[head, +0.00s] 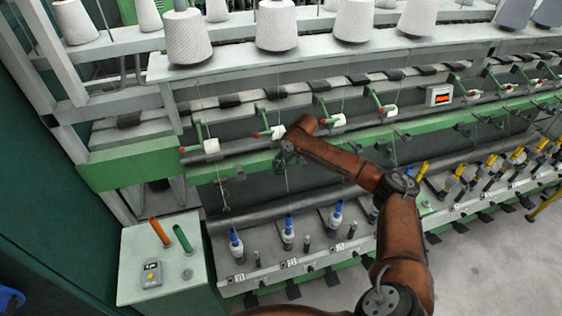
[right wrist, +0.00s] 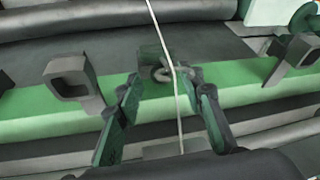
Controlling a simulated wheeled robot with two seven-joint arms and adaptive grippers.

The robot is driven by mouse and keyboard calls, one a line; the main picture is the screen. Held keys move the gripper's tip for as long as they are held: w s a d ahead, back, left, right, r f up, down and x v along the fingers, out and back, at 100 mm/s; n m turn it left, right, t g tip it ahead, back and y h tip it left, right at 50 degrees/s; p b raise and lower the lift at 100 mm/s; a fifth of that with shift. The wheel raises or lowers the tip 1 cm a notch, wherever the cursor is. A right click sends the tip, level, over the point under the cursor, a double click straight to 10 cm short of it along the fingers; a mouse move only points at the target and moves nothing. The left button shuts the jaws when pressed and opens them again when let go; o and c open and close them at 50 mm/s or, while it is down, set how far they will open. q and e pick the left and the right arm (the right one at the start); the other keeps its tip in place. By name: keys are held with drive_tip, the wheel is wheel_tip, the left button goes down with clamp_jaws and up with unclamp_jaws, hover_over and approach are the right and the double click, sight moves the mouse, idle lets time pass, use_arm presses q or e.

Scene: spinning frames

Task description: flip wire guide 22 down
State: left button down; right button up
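The wire guide (right wrist: 178,73) in front of my right gripper is a small dark curled loop on a bracket at the green rail (right wrist: 50,115). A pale thread (right wrist: 180,125) runs past or through the loop; I cannot tell which. My right gripper (right wrist: 165,112) is open, with its two fingers apart on either side of the thread, close to the guide. In the head view the right gripper (head: 286,158) is at the green rail above the second spindle from the left and covers the guide there. No readable number shows on the guide. My left gripper is not in view.
Below the rail are blue-topped spindles (head: 288,232). White yarn cones (head: 277,25) stand above. A side table (head: 135,275) holds two tubes and a small device.

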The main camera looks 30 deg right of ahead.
drive_tip(key=shift+w+f, duration=0.2)
drive_tip(key=shift+f, duration=0.25)
drive_tip(key=shift+c, duration=0.2)
clamp_jaws()
drive_tip(key=shift+a, duration=0.1)
idle(0.3)
